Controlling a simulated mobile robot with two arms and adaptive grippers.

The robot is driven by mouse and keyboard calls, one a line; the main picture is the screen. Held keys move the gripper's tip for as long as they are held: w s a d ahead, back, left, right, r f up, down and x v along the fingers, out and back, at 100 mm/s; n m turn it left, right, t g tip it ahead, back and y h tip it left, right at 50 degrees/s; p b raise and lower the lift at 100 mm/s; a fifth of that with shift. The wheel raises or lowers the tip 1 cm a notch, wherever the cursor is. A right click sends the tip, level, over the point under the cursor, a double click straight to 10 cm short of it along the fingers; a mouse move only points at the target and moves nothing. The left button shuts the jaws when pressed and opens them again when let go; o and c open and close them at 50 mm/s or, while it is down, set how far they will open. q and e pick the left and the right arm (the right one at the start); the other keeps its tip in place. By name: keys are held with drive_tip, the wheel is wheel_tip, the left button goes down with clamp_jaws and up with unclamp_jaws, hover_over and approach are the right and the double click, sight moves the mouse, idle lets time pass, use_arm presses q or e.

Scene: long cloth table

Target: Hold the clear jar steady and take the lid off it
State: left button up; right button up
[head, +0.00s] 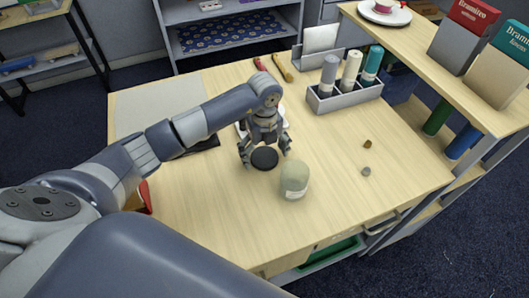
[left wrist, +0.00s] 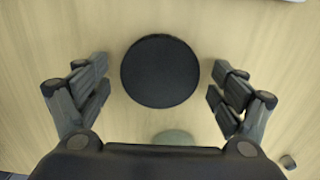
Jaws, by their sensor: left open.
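A squat jar (head: 294,180) with a pale grey-green top and a white label stands upright on the table in the head view. Its greenish top (left wrist: 173,137) shows in the left wrist view, partly hidden by my gripper's body. I cannot tell where lid and jar meet. A flat black disc (head: 264,159) is just left of and behind the jar; it also shows in the left wrist view (left wrist: 160,71). My left gripper (head: 266,154) is open and empty, pointing down over the disc, with its fingers (left wrist: 159,88) spread to either side. My right gripper is not in view.
A grey holder (head: 344,94) with several cylindrical containers stands at the back right. Two small round pieces (head: 366,171) lie right of the jar. A grey mat (head: 160,103) lies at the back left. A raised shelf (head: 430,60) borders the right side. The table's front right is clear.

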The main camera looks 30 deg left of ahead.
sight(265, 156)
use_arm(q)
drive_tip(key=shift+r, duration=0.1)
drive_tip(key=shift+r, duration=0.25)
wheel_tip(265, 156, up, 12)
drive_tip(key=b, duration=0.2)
drive_tip(key=shift+f+b, duration=0.2)
drive_tip(key=shift+b, duration=0.15)
